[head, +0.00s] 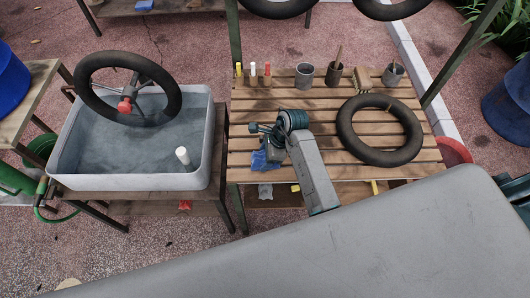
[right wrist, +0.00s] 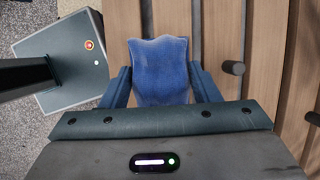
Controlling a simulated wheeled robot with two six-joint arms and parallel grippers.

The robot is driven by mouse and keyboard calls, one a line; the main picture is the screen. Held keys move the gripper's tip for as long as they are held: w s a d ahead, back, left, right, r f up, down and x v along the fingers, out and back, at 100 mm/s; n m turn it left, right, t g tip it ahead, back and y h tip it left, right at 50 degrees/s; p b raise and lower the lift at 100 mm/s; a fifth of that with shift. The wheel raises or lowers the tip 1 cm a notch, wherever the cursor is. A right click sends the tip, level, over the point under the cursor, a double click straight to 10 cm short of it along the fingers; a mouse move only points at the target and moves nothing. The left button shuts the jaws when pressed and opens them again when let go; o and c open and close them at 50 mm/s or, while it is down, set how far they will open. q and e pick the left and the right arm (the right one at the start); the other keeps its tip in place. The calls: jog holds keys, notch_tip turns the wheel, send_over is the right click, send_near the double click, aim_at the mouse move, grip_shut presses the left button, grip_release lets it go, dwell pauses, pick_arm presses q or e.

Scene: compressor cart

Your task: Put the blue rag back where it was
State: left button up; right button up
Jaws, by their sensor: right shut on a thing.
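The blue rag (head: 262,160) is at the left front part of the slatted wooden bench (head: 335,166). In the right wrist view the rag (right wrist: 160,65) sits between the two fingers of my right gripper (right wrist: 162,84), which is shut on it. My right gripper (head: 271,145) also shows in the head view, at the end of the grey arm. The rag is over the slats near the bench's left side; I cannot tell whether it touches them. Its lower end is hidden by the gripper body in the wrist view. My left gripper is not in view.
A black inner tube (head: 380,130) lies on the bench's right. Cups (head: 305,76), a brush (head: 363,78) and coloured sticks (head: 253,73) line the back. A grey water tub (head: 130,182) with a wheel (head: 172,100) stands left.

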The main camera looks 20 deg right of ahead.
jog(key=shift+f, duration=0.1)
jog(key=shift+f, duration=0.1)
jog(key=shift+f+b, duration=0.4)
jog(key=shift+s+f, duration=0.1)
jog(key=shift+s, duration=0.05)
